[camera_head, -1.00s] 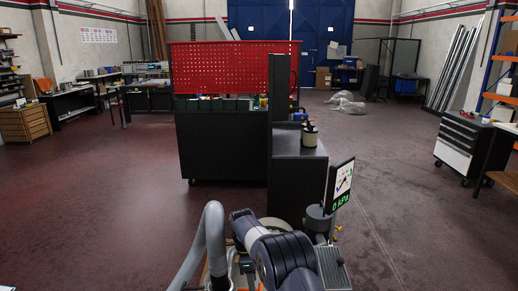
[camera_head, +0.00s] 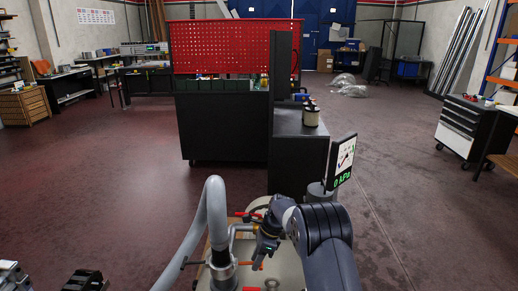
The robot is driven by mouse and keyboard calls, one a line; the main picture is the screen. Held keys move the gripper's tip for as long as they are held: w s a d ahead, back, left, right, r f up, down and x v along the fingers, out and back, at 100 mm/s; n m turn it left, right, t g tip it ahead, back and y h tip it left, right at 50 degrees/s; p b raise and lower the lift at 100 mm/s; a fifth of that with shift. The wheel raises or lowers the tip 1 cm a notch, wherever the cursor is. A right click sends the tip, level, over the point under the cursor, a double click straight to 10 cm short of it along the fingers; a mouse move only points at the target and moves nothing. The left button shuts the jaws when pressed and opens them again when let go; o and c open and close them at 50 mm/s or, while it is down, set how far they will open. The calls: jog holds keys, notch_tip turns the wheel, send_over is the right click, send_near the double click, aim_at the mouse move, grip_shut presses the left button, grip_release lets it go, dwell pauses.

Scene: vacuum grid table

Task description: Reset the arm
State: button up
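My arm rises from the bottom right, and its dark wrist end with my gripper (camera_head: 264,251) points down over the pale table top (camera_head: 289,272). The fingers are small and dark there, so I cannot tell whether they are open or shut. I see nothing clearly held. A thick grey hose (camera_head: 217,215) arches up just left of my gripper and runs down to a metal fitting (camera_head: 221,268) on the table. A display (camera_head: 343,163) reading 0 kPa stands behind and to the right of my arm.
A dark cabinet (camera_head: 225,128) with a red perforated panel (camera_head: 235,48) stands ahead. A lower dark cabinet (camera_head: 298,160) adjoins it, with a canister (camera_head: 312,117) on top. A drawer trolley (camera_head: 467,128) stands at right. The floor on both sides is open.

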jog(key=r+p, duration=0.1)
jog(key=r, duration=0.1)
jog(key=d+r+t+p, duration=0.1)
jog(key=r, duration=0.1)
jog(key=r+m+t+p, duration=0.1)
jog(key=r, duration=0.2)
jog(key=shift+d+h, duration=0.35)
jog(key=shift+h, duration=0.05)
jog(key=shift+s+a+r+m+t+h+p, duration=0.1)
jog(key=shift+s+a+m+t+h+p, duration=0.1)
jog(key=shift+s+t+p, duration=0.5)
jog(key=shift+s+a+r+m+t+h+p, duration=0.15)
jog(key=shift+s+t+p, duration=0.25)
jog(key=shift+s+p, duration=0.45)
jog(key=shift+w, duration=0.1)
